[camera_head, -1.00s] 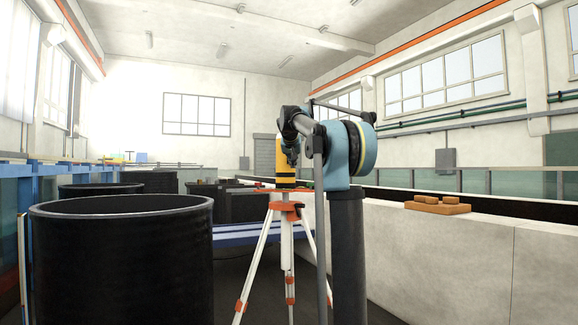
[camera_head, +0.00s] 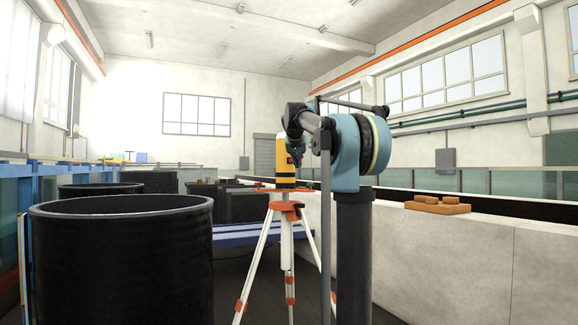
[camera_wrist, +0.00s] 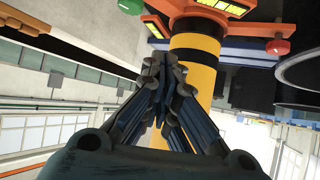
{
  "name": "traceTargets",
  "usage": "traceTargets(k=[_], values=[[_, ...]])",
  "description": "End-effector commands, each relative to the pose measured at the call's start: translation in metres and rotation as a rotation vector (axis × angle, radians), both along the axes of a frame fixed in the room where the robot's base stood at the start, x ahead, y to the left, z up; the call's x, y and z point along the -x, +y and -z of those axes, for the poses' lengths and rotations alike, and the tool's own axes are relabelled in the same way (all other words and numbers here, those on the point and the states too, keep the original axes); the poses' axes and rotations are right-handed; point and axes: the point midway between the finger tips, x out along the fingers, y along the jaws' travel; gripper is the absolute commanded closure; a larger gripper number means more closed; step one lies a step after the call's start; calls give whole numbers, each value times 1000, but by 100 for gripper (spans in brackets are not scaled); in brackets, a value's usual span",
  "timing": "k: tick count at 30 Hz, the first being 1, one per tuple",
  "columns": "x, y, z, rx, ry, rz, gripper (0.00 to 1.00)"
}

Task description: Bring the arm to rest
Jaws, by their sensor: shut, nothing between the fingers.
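My arm rises on its dark column and bends at a large blue joint in the middle of the head view. Its far end hangs in front of a yellow instrument with black bands (camera_head: 284,165) on an orange-and-white tripod (camera_head: 287,212). My gripper (camera_wrist: 163,75) points away from the wrist camera with its fingers together and nothing between them. In the wrist view the yellow instrument (camera_wrist: 196,48) stands just beyond and beside the fingertips; I cannot tell the exact gap. In the head view my gripper is small and mostly lost against the instrument.
A large black tank (camera_head: 120,262) stands at the front left, with more black tanks behind. A pale wall (camera_head: 450,255) runs along the right, with an orange-brown tray of blocks (camera_head: 437,206) on it. A blue beam (camera_head: 235,233) lies behind the tripod.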

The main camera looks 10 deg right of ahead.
Motion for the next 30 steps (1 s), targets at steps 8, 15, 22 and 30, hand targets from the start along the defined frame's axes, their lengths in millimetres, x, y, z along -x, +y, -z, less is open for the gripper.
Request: traceTargets(k=[8,15,22,30], values=[[6,-2,0,-1,0,1,100],[6,-2,0,0,0,0,100],[18,-4,9,0,16,1,100],[100,-14,79,3,138,1,100]])
